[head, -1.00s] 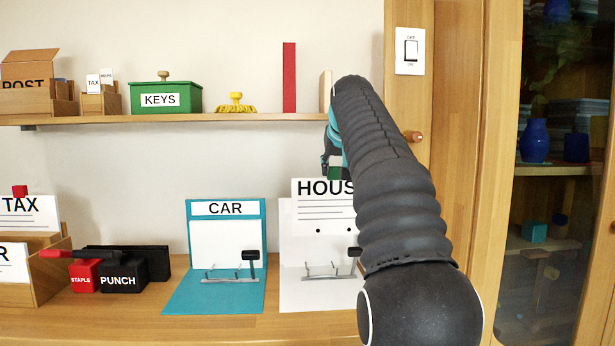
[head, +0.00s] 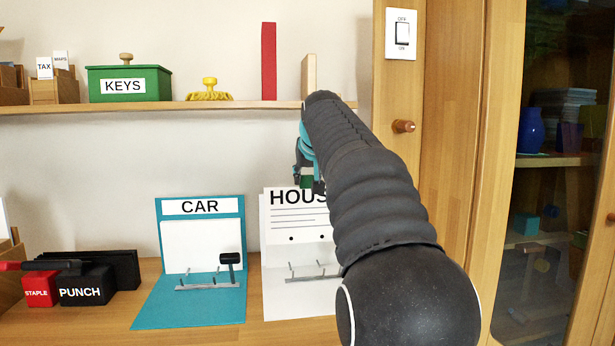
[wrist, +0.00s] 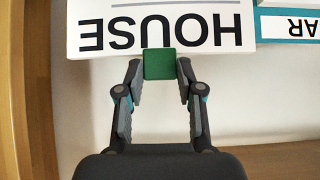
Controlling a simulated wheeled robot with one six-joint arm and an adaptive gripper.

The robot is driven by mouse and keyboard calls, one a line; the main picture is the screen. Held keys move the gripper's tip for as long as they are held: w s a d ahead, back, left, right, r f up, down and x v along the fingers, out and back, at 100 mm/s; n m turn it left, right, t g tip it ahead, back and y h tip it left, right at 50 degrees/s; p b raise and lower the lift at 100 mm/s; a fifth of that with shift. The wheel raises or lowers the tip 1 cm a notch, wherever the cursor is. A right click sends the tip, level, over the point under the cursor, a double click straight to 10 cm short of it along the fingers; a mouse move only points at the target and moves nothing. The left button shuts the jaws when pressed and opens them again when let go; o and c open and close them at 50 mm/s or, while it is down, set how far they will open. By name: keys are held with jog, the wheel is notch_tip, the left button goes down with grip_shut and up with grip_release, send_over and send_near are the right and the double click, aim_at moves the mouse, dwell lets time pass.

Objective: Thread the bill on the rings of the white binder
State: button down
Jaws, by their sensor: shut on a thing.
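The bill is a white sheet headed HOUSE (head: 290,222) with two dark holes near its lower edge. It is upright in front of the white binder (head: 275,303), above the binder's metal rings (head: 312,278). The holes show a little higher than the ring posts, apart from them. My gripper (head: 306,181) is at the bill's top edge. In the wrist view my gripper (wrist: 159,68) is shut on a green block (wrist: 160,62) at the edge of the bill (wrist: 95,12). My arm hides the bill's right side and the binder's right side.
A teal CAR binder (head: 200,312) stands close on the left. The red stapler (head: 40,288) and black punch (head: 85,286) are farther left. A shelf (head: 180,106) above holds a green KEYS box (head: 130,84), a yellow brush (head: 209,92) and a red book (head: 269,62).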

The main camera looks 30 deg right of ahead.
aim_at(307, 216)
jog(key=shift+f+b, duration=3.3)
jog(key=shift+f, duration=1.6)
jog(key=shift+w+d+p, duration=0.1)
jog(key=shift+w+p, duration=0.15)
jog(key=shift+p, duration=0.25)
jog(key=shift+w+d+p, duration=0.2)
jog(key=shift+w+p, duration=0.4)
jog(key=shift+w, duration=0.1)
jog(key=shift+w+d+p, duration=0.2)
jog(key=shift+w+p, duration=0.45)
jog(key=shift+w, duration=0.1)
jog(key=shift+w+d+p, duration=0.2)
jog(key=shift+w+p, duration=0.4)
jog(key=shift+w, duration=0.1)
jog(key=c, duration=0.7)
grip_release()
